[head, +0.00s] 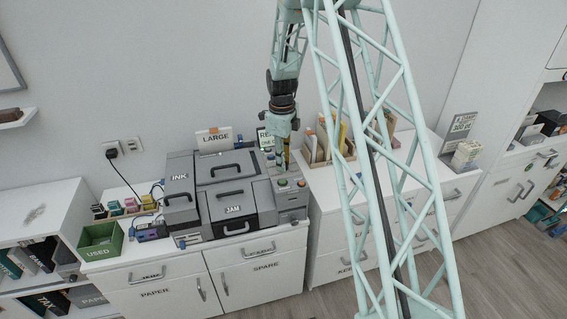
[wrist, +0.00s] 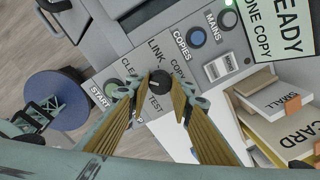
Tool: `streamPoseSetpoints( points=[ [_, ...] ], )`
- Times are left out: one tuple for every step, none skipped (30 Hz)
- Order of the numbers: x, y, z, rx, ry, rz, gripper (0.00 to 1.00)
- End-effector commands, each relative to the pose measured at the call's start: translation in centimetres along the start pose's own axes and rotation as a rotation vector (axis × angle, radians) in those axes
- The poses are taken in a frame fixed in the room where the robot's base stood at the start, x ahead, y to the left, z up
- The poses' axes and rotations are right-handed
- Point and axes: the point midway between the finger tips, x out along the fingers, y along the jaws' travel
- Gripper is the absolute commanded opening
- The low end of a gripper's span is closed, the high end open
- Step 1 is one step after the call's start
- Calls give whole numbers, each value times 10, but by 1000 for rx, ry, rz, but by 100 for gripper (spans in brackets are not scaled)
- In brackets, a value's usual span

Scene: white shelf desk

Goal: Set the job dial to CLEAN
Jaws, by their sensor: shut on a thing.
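The job dial (wrist: 160,82) is a small black knob on the grey panel of the copier (head: 236,190). The labels LINK, COPY and TEST and a partly covered "CLE..." surround it. My gripper (wrist: 159,86) is shut on the dial, with a finger on either side. In the head view my gripper (head: 283,165) reaches down to the control panel at the copier's right end, and the dial is hidden there. I cannot tell for sure which label the dial points to.
A READY sign (wrist: 275,25) and a paper organiser (head: 318,155) stand close by on the right.

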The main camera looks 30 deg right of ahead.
Motion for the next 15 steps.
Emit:
streamPoseSetpoints(
  points=[
    [0, 0, 0, 3, 0, 0, 10],
    [0, 0, 0, 4, 0, 0, 10],
    [0, 0, 0, 6, 0, 0, 10],
    [0, 0, 0, 6, 0, 0, 10],
    [0, 0, 0, 6, 0, 0, 10],
    [0, 0, 0, 6, 0, 0, 10],
    [0, 0, 0, 6, 0, 0, 10],
    [0, 0, 0, 6, 0, 0, 10],
    [0, 0, 0, 6, 0, 0, 10],
    [0, 0, 0, 6, 0, 0, 10],
    [0, 0, 0, 6, 0, 0, 10],
    [0, 0, 0, 6, 0, 0, 21],
    [0, 0, 0, 6, 0, 0, 24],
    [0, 0, 0, 6, 0, 0, 27],
    [0, 0, 0, 5, 0, 0, 30]
  ],
)
